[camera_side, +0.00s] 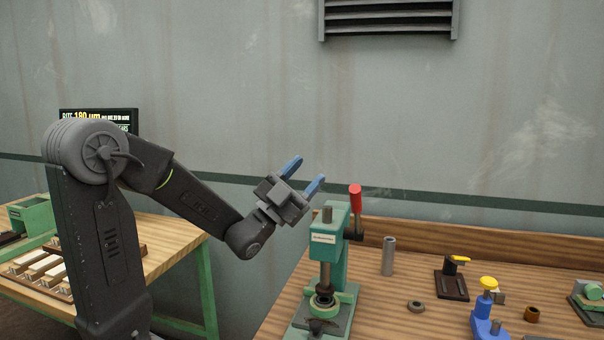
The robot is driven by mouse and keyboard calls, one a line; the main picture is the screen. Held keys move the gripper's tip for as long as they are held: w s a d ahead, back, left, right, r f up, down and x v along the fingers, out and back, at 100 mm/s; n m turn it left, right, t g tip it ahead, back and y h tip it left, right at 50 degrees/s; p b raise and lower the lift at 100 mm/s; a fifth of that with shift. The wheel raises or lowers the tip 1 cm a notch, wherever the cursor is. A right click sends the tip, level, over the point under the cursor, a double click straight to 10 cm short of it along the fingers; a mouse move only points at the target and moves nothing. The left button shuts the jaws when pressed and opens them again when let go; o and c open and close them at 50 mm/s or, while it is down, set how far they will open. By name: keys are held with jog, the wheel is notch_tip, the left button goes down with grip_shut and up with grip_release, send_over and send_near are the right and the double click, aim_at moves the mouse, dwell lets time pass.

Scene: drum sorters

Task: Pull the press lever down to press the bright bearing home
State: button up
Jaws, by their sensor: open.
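The green press (336,250) stands on the wooden bench. Its lever (355,200) has a red handle and points up at the press head's right side. A ring-shaped bearing (324,301) sits on the press base under the ram; its exact seating is too small to tell. My gripper (305,175) has blue fingertips spread apart. It is open and empty, in the air above and to the left of the press head, apart from the lever.
A grey cylinder (389,256), a dark ring (416,307), a black clamp (452,280), a blue fixture with a yellow knob (487,308) and a brown bushing (531,314) stand right of the press. A side table (165,240) is at left. Air above the bench is clear.

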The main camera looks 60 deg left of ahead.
jog(key=shift+s+a+r, duration=0.2)
jog(key=shift+a+r, duration=0.05)
jog(key=shift+a, duration=0.05)
